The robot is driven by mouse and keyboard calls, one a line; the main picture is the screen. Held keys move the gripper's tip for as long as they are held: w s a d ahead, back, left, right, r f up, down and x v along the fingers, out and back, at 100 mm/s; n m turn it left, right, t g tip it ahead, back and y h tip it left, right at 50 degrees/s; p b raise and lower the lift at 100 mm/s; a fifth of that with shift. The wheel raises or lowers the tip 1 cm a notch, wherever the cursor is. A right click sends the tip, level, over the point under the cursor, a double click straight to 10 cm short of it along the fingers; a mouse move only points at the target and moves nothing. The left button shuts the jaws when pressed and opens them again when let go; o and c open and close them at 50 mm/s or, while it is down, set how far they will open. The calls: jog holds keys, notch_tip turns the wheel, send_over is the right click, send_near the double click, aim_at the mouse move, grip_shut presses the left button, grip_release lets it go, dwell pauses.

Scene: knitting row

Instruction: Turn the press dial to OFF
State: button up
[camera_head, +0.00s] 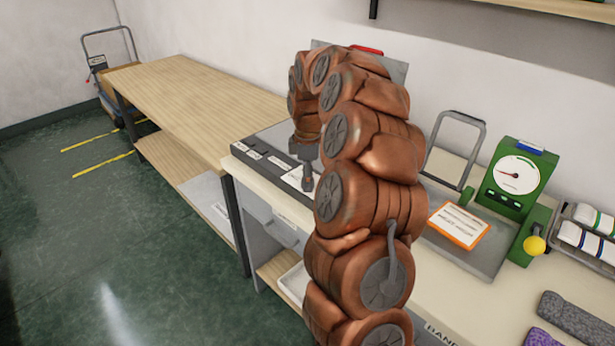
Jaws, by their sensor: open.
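My arm's copper-coloured links fill the middle of the view and arch over a bench unit with a dark top (268,141). Small white labels line its front edge, with a larger white label (296,179) near the gripper. I take this unit to be the press, but no dial can be clearly made out; it may be hidden by my gripper or arm. My gripper (307,187) is dark, points down and hangs over or just in front of the larger label. It looks empty. Its fingers are small in the picture, and contact cannot be told.
A green device with a round gauge (517,174) and yellow knob (535,245) stands right. An orange-framed card (459,225) lies on a grey plate beside a grey metal frame (455,145). A long wooden table (190,95) adjoins left; the green floor (90,230) in front is open.

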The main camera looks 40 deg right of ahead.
jog(key=shift+r, duration=0.1)
notch_tip(320, 180, up, 12)
dwell(0.5)
dwell(0.5)
